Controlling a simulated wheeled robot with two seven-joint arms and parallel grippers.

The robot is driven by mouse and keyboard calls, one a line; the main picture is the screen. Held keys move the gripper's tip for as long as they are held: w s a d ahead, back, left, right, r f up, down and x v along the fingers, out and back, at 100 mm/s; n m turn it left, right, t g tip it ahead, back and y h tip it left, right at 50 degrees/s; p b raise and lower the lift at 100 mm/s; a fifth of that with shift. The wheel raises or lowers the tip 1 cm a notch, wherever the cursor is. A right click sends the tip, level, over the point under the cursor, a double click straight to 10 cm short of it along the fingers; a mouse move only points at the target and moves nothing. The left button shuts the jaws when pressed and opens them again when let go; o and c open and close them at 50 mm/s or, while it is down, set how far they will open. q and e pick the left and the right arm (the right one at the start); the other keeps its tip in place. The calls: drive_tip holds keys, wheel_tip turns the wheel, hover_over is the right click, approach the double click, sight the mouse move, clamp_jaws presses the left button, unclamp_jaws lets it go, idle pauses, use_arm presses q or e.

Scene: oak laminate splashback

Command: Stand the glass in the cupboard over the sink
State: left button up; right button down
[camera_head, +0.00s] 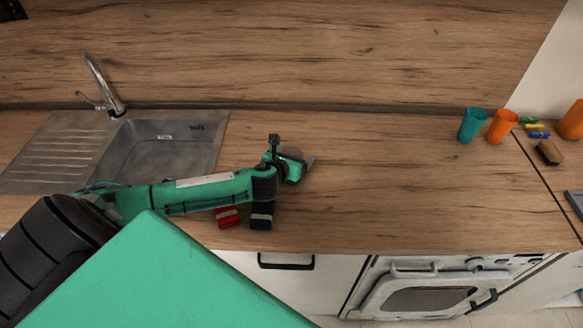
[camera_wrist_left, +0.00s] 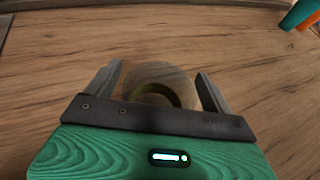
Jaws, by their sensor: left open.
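The glass (camera_wrist_left: 160,74) looks like a round, see-through piece with a yellowish-green curved part; it shows in the left wrist view, with bare wood visible through it. My left gripper (camera_wrist_left: 158,82) is open, with one finger on each side of this round piece; I cannot tell whether either finger touches it. In the head view my left gripper (camera_head: 298,164) is low over the worktop, right of the sink, and I cannot make the glass out there. The sink (camera_head: 170,147) with its tap is at the left. The cupboard and my right gripper are not in view.
A teal cup (camera_head: 472,125) and an orange cup (camera_head: 502,127) stand at the right of the worktop (camera_head: 400,180), near small coloured blocks and a brown item (camera_head: 549,152). A red item (camera_head: 228,217) lies beside my left arm. The middle of the worktop is clear.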

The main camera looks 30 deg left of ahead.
use_arm(q)
drive_tip(key=shift+w+f, duration=0.1)
drive_tip(key=shift+w, duration=0.1)
drive_tip(key=c, duration=1.6)
wheel_tip(320, 180, up, 20)
drive_tip(key=b, duration=0.2)
drive_tip(key=shift+b, duration=0.3)
